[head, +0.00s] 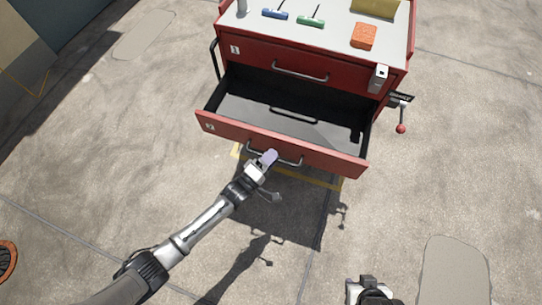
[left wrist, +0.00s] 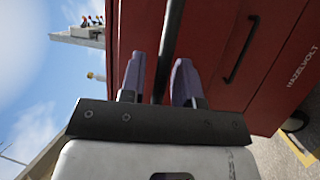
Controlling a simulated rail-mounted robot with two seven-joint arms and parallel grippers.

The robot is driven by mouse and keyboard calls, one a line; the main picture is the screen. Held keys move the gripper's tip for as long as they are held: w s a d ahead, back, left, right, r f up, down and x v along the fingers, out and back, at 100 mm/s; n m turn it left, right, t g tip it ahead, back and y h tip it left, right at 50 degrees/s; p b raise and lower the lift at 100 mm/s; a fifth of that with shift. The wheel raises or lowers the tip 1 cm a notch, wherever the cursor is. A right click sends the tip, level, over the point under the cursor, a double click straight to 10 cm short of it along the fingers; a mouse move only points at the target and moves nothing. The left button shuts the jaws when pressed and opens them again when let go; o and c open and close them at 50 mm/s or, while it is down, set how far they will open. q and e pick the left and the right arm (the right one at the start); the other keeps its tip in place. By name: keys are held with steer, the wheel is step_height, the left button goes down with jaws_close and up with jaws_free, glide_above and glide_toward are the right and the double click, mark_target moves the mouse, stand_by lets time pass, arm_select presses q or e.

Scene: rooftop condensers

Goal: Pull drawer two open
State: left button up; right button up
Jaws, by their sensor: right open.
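Drawer two (head: 280,143) of the red tool cabinet is pulled well out, and its dark inside shows. Its front carries the label 2 and a metal bar handle (head: 292,163). My left gripper (head: 268,157) is at the middle of this handle. In the left wrist view, the purple fingers of my left gripper (left wrist: 159,75) stand on either side of a dark bar (left wrist: 167,45). Narrow gaps seem to show beside the bar, so I cannot tell whether they grip it. My right gripper (head: 370,289) is open, low in the head view, away from the cabinet.
Drawer one (head: 305,66) above is closed. On the cabinet top (head: 335,30) lie a blue tool (head: 275,15), a green tool (head: 310,21) and an orange block (head: 364,36). A red-knobbed lever (head: 401,127) sticks out at the right. The concrete floor in front is clear.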

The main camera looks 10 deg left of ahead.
arm_select(q)
steer(key=shift+o, duration=0.4)
steer(key=shift+s, duration=0.1)
steer(key=p+v, duration=0.3)
steer(key=v, duration=1)
steer(key=shift+s+a, duration=0.2)
steer(key=shift+s, duration=0.05)
steer(key=shift+f, duration=0.1)
